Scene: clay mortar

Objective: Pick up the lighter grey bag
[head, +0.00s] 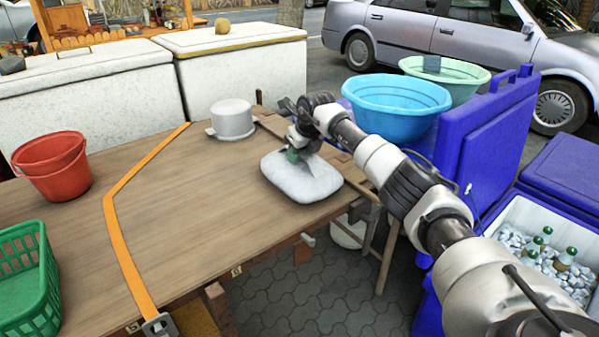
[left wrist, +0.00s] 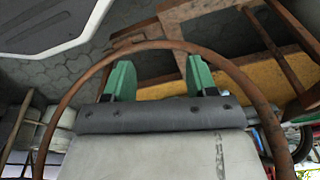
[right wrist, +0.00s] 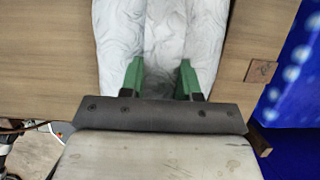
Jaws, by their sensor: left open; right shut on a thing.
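The light grey bag (head: 302,178) lies on the right part of the wooden table (head: 200,200), near its edge. My right gripper (head: 297,155) is at the top of the bag, shut on it. In the right wrist view the bag (right wrist: 165,40) shows between and beyond the green fingers of the right gripper (right wrist: 158,78), with its surface creased there. The bag appears to rest on the table. My left gripper (left wrist: 152,82) shows only in the left wrist view; its green fingers are apart with nothing between them.
A metal pot (head: 232,120) stands behind the bag. A red bucket (head: 52,165) and a green basket (head: 28,280) are at the left. An orange strap (head: 120,235) crosses the table. Blue basin (head: 397,105) and blue cooler (head: 490,135) are at the right. The table's middle is clear.

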